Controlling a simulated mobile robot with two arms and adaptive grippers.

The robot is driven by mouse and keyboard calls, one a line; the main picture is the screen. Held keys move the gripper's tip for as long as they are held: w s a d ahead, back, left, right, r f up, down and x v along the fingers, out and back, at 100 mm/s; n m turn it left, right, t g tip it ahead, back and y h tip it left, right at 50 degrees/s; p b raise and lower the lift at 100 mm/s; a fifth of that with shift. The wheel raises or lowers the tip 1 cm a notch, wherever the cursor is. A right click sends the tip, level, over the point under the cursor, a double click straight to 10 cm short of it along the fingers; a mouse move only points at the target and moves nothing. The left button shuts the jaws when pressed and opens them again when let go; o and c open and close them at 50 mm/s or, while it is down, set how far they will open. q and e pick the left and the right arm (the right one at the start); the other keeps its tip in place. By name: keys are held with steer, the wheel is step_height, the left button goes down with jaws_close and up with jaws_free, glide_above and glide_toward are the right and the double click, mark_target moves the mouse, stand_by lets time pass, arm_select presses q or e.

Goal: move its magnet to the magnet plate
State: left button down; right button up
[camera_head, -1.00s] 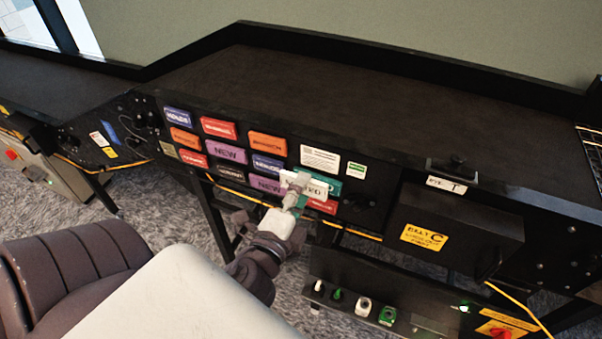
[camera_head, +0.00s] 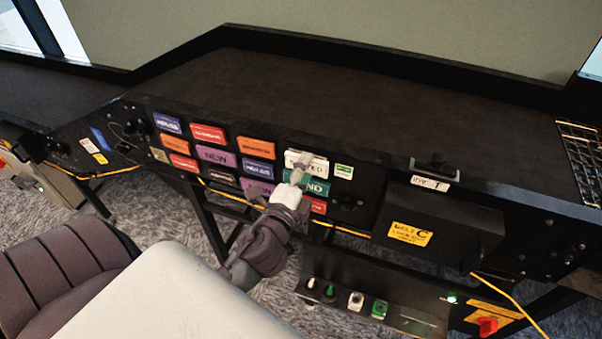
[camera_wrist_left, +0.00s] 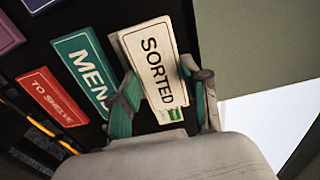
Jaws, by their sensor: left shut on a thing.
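The white magnet lettered SORTED (camera_head: 318,166) is in my left gripper (camera_head: 299,172), in front of the black panel on the sorter's side. In the left wrist view the magnet (camera_wrist_left: 155,62) lies between the two fingers of the gripper (camera_wrist_left: 166,92), which is shut on it. The white printed plate on the panel is now mostly hidden behind the magnet. A pale edge shows beside the magnet in the wrist view. I cannot tell whether the magnet touches the plate. My right gripper is not in view.
A teal MEND magnet (camera_head: 317,186) is just below, and a small green label (camera_head: 343,171) is to the right. A black box (camera_head: 445,218) juts out at right.

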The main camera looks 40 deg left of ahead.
arm_select(q)
steer(key=shift+w, duration=0.3)
steer(key=shift+w+a, duration=0.1)
steer(key=shift+w, duration=0.05)
stand_by(0.5)
steer(key=shift+c, duration=2.3)
jaws_free()
steer(key=v, duration=1.2)
